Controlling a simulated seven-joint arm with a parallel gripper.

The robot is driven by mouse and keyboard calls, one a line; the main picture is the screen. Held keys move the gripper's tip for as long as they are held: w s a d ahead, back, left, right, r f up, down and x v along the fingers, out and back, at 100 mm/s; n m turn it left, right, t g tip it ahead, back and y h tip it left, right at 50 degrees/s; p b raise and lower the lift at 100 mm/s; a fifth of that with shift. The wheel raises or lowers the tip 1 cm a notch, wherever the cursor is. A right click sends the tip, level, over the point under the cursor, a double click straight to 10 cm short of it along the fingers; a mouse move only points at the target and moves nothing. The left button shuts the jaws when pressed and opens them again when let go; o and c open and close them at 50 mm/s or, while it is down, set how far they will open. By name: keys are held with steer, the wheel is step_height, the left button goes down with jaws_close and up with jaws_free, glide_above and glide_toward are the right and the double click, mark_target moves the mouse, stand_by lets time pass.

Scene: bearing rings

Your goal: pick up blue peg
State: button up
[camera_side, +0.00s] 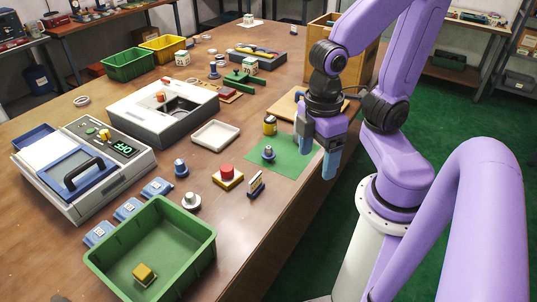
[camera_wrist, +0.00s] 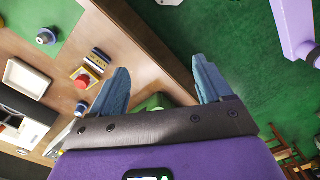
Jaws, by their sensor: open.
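A blue peg (camera_side: 181,168) with a paler top stands upright on the wooden table, left of the red button. A similar blue-grey peg (camera_side: 268,153) stands on a green mat; it also shows at the upper left of the wrist view (camera_wrist: 45,37). A paler, greyer peg (camera_side: 191,200) stands near the green bin. I cannot tell for sure which peg is the task's one. My gripper (camera_side: 317,145) is open and empty, with blue fingers, above the table's right edge and right of the mat. In the wrist view, no peg lies between its fingers (camera_wrist: 160,70).
A green bin (camera_side: 196,254) is at the front. A pale tray (camera_side: 215,136) lies left of the mat.

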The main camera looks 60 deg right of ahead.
steer(key=w+d+f+m+g+y, duration=0.2)
steer(key=w+d+f+m+g, duration=0.35)
steer(key=m, duration=0.45)
steer(key=m+t+y, duration=0.1)
steer(key=m+t, duration=1.8)
steer(key=m, duration=1.6)
glide_toward(272, 152)
steer(key=x, duration=0.6)
steer(key=shift+s+d+f, duration=0.1)
steer(key=shift+f, duration=0.25)
steer(key=shift+r+x, duration=0.2)
steer(key=shift+x, duration=2.65)
steer(key=shift+d, duration=0.1)
steer(key=c, duration=1.3)
